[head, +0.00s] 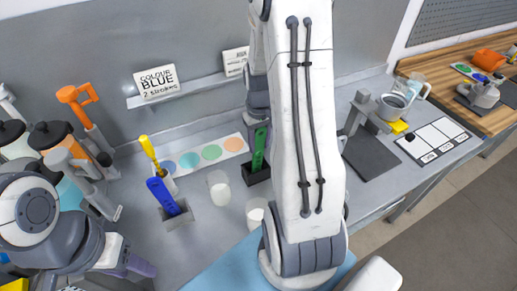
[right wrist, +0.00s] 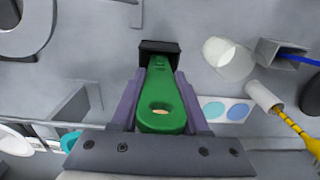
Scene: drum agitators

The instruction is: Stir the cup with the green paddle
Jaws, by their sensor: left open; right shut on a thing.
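The green paddle (head: 260,147) stands upright in a small black holder (head: 252,178). In the right wrist view, the green paddle (right wrist: 163,112) lies between the purple fingers of my right gripper (right wrist: 160,78), shut on its handle; its lower end is in the black holder (right wrist: 150,46). In the head view my right arm hides most of that gripper. A white cup (head: 218,190) stands left of the holder, and it also shows in the right wrist view (right wrist: 228,60). A second white cup (head: 255,213) is partly behind my arm. My left gripper (head: 136,266) is open and empty at lower left.
A blue paddle (head: 162,194) stands in a grey holder (head: 178,217), with a yellow paddle (head: 149,150) behind it. A card with coloured dots (head: 233,143) lies at the back. Lidded jars (head: 52,133) crowd the left. A dark mat (head: 371,158) lies at right.

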